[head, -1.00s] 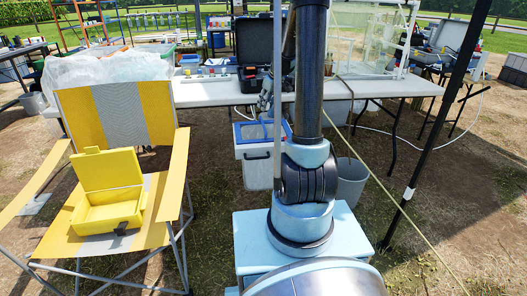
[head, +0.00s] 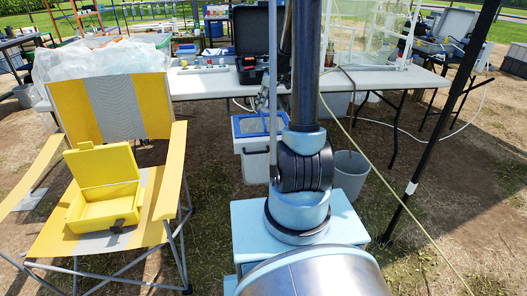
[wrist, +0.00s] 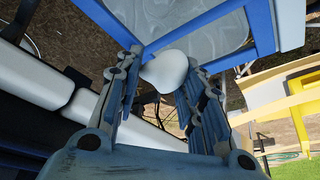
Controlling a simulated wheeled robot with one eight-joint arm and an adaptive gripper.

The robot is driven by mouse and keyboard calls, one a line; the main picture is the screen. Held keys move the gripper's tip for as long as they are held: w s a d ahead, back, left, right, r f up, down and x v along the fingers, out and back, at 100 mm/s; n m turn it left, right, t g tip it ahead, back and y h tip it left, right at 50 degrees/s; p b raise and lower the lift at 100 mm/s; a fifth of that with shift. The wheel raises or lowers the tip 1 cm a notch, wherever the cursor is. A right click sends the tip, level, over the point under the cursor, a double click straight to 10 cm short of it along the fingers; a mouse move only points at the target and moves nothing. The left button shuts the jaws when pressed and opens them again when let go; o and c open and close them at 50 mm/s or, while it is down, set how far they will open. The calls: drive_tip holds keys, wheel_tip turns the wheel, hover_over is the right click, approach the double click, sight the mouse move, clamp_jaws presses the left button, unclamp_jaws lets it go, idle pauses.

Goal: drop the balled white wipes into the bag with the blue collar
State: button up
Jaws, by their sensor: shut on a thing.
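My gripper (wrist: 163,60) is shut on a balled white wipe (wrist: 167,74), held between its fingertips in the wrist view. Just beyond it in that view is a blue collar (wrist: 262,24) framing a grey, wrinkled bag surface (wrist: 205,38). In the head view the blue collar (head: 237,128) sits on top of a pale bin under the table's front edge. My gripper (head: 262,104) is above the collar there, partly hidden behind my arm. The wipe cannot be made out in the head view. I cannot tell whether it touches the bag.
A white table (head: 205,90) with a black case (head: 258,45) stands behind the bin. A yellow chair (head: 150,205) holding an open yellow box (head: 104,205) is at left. A grey bucket (head: 350,172) stands right of my arm. A black pole and a slanting rope are at right.

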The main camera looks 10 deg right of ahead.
drive_tip(key=shift+f, duration=0.3)
drive_tip(key=o, duration=0.9)
drive_tip(key=shift+c, duration=0.2)
drive_tip(key=shift+s+r, duration=0.1)
drive_tip(key=shift+r, duration=0.05)
drive_tip(key=v, duration=1.1)
drive_tip(key=shift+d+r, duration=0.2)
drive_tip(key=shift+r, duration=0.05)
